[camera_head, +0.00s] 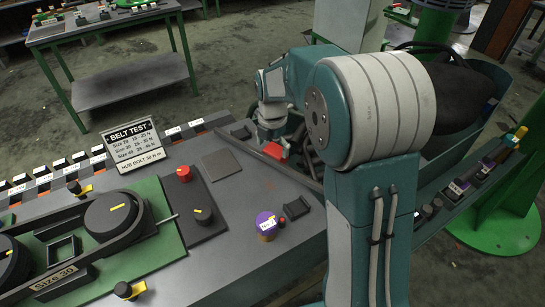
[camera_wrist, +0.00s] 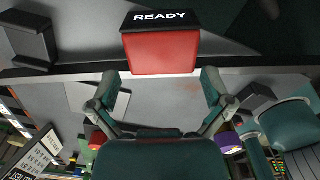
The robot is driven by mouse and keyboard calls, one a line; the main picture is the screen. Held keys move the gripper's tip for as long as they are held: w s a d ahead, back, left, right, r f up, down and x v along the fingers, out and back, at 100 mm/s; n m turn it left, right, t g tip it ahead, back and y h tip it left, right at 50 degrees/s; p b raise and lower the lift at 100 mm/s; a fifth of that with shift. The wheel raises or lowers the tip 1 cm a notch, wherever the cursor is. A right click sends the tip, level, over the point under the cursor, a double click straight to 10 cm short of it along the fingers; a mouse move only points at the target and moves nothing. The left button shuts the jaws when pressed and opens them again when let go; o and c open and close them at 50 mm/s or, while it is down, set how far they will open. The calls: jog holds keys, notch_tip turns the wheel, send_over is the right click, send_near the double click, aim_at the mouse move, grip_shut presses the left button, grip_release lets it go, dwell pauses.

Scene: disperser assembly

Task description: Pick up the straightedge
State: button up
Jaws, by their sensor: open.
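A red block marked READY (camera_wrist: 160,52) stands just beyond the bar; its red also shows in the head view (camera_head: 274,150). A dark block (camera_wrist: 30,42) is at left. A green belt fixture (camera_head: 150,255), a purple-topped knob (camera_head: 266,222) and a flat grey plate (camera_head: 222,165) occupy the worktop.

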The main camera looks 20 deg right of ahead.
aim_at(273, 152)
notch_tip(273, 152, down, 4)
jog(key=shift+s+r, duration=0.1)
jog(key=shift+r, duration=0.15)
jog(key=c, duration=1)
notch_tip(273, 152, up, 8)
jog(key=shift+f, duration=0.25)
jog(key=s+d, duration=0.1)
jog(key=s, duration=0.4)
jog(key=s+d, duration=0.2)
jog(key=s, duration=0.4)
jog(key=s+d, duration=0.1)
jog(key=s, duration=0.5)
jog(key=shift+s+d+f, duration=0.2)
jog(key=shift+d, duration=0.15)
